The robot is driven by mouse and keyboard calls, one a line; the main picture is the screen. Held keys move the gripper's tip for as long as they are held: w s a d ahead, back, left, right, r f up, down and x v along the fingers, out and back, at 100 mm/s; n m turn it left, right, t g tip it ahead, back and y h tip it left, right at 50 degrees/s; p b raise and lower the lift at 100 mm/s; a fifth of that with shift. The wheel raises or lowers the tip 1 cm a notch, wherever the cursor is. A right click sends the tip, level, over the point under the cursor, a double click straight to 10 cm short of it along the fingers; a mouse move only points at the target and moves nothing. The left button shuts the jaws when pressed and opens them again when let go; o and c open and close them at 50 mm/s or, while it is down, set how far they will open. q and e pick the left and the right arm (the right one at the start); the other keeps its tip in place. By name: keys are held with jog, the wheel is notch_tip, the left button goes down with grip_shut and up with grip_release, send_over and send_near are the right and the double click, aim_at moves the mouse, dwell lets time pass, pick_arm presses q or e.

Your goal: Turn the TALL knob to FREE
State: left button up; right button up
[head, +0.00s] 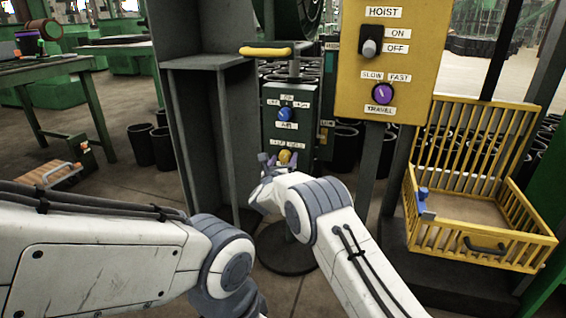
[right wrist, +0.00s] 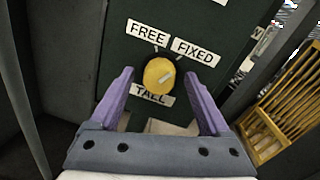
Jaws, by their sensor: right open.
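The TALL knob (right wrist: 158,75) is yellow and round, on a dark green panel, with its name label below it. The FREE label (right wrist: 147,32) is above and left of it, the FIXED label (right wrist: 195,51) above and right. The pale mark on the knob slants up and right, toward FIXED. My right gripper (right wrist: 159,76) is open, its purple fingers on either side of the knob with gaps between; I cannot tell how far its tips are from the panel. In the head view the knob (head: 285,156) is small beside the right gripper. My left gripper is out of view.
A blue knob (head: 284,114) is higher on the same panel, below a yellow handle (head: 266,51). A yellow HOIST box (head: 355,75) with a purple TRAVEL knob (head: 382,94) is to the right. A yellow basket (head: 480,245) stands far right, a grey shelf frame (head: 190,120) left.

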grip_shut()
jog(key=shift+n, duration=0.4)
jog(key=n+p, duration=0.3)
jog(key=n, duration=0.2)
jog(key=shift+r+g, duration=0.1)
jog(key=shift+g, duration=0.3)
jog(key=n+p, duration=0.1)
jog(key=n, duration=0.3)
jog(key=shift+a+p, duration=0.1)
jog(key=shift+p, duration=0.3)
jog(key=shift+n+p, duration=0.3)
jog(key=shift+n, duration=0.5)
jog(key=shift+h, duration=0.4)
